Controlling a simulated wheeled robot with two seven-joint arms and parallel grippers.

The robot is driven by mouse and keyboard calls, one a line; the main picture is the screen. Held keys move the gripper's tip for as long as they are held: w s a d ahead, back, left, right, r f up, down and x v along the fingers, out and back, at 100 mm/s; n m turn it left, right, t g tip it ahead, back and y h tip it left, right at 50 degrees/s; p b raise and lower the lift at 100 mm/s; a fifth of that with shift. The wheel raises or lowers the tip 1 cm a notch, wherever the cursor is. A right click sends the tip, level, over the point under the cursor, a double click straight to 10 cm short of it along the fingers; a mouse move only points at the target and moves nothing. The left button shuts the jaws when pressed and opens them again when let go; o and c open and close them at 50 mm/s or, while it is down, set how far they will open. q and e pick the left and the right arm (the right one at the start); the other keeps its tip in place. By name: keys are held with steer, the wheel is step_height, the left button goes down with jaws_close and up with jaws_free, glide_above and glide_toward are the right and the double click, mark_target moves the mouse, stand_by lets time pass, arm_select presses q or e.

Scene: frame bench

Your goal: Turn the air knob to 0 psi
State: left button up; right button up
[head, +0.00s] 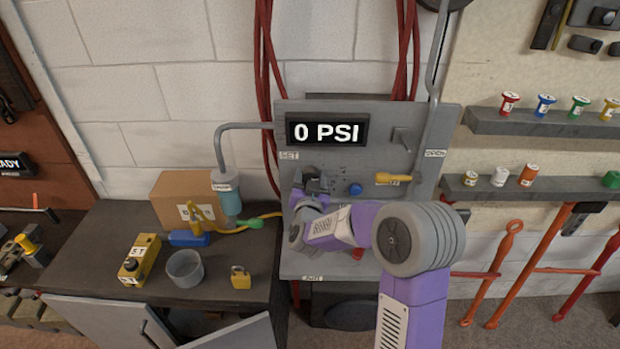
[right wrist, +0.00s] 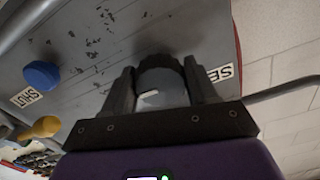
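The display (head: 326,130) at the top of the grey panel (head: 455,118) reads "0 PSI". The air knob (right wrist: 162,84) is a round dark knob with a pale mark on its grey face, near the "SET" label. My right gripper (head: 314,182) is at the panel's left side, below that label. In the right wrist view its two dark fingers (right wrist: 160,80) stand on either side of the knob, which fills the gap between them. In the head view the gripper mostly hides the knob. My left gripper is not in view.
A blue knob (head: 355,189) and a yellow lever (head: 393,178) sit right of my gripper; a grey switch (head: 402,139) is above. Left, the bench (head: 110,225) holds a cardboard box (head: 175,190), a yellow case (head: 140,259), a grey cup (head: 185,269) and a padlock (head: 240,278).

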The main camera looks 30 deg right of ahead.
steer(key=c, duration=0.4)
steer(key=shift+f+n, duration=0.1)
steer(key=shift+n, duration=0.4)
steer(key=n, duration=0.3)
steer(key=n+p, duration=0.1)
steer(key=n, duration=0.2)
steer(key=shift+s+n, duration=0.1)
steer(key=shift+n, duration=0.2)
steer(key=n+p, duration=0.2)
steer(key=n, duration=0.3)
steer(key=shift+p, duration=0.3)
steer(key=n+p, duration=0.2)
steer(key=n, duration=0.3)
steer(key=shift+d, duration=0.1)
steer(key=shift+f+n+p, duration=0.1)
steer(key=shift+n+p, duration=0.2)
steer(key=shift+n, duration=0.1)
